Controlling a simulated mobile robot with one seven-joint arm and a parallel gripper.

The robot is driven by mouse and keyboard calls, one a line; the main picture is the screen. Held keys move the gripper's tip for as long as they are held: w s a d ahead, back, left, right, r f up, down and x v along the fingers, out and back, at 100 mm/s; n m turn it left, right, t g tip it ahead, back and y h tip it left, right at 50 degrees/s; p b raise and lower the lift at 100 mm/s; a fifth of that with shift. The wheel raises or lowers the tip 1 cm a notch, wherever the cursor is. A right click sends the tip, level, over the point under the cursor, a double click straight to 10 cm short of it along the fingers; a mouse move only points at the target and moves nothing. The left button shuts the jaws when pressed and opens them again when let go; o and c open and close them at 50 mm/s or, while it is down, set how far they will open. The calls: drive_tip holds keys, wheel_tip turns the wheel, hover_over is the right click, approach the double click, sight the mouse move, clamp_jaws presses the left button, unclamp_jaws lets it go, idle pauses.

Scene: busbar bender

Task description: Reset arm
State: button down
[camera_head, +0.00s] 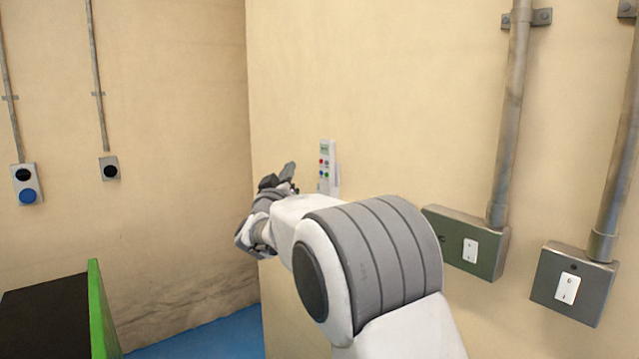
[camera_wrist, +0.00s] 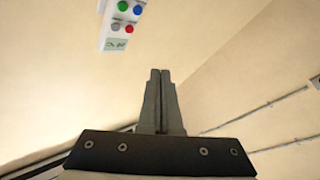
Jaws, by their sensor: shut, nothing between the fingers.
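My gripper (camera_head: 290,172) is at the end of my arm, raised in front of the wall near the middle of the head view. In the wrist view my gripper (camera_wrist: 160,75) has its two dark fingers together, with nothing between them. A narrow white control panel (camera_head: 328,168) with red, blue and green buttons is on the wall, just right of the fingertips in the head view. The panel also shows in the wrist view (camera_wrist: 122,22), at the top and left of the fingers. The fingers appear apart from it. My arm hides part of the wall below the panel.
Two grey switch boxes (camera_head: 468,242) (camera_head: 573,283) with conduits are on the wall at right. A two-button box (camera_head: 27,184) and a small socket box (camera_head: 109,168) are on the left wall. A black-topped, green-edged block (camera_head: 97,312) stands at lower left. Blue floor (camera_head: 200,340) shows beside it.

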drive_tip(key=s+d+n+g+y, duration=0.1)
drive_tip(key=s+d+g+y, duration=0.2)
drive_tip(key=s, duration=0.4)
drive_tip(key=s+d+g+y, duration=0.2)
drive_tip(key=s+d+y, duration=0.15)
drive_tip(key=s, duration=0.35)
drive_tip(key=s+d+f+m+g, duration=0.1)
drive_tip(key=s+d+f+g, duration=0.2)
drive_tip(key=s+f, duration=0.3)
drive_tip(key=s+d+f+m+g+h, duration=0.1)
drive_tip(key=s+d+f+g, duration=0.2)
drive_tip(key=s, duration=1.3)
drive_tip(key=s+d+f+m+g+h, duration=0.1)
drive_tip(key=s+d+f+g, duration=0.3)
drive_tip(key=s+f, duration=0.4)
drive_tip(key=s+m, duration=0.1)
drive_tip(key=s, duration=0.2)
drive_tip(key=shift+d+f, duration=0.25)
drive_tip(key=shift+f, duration=0.1)
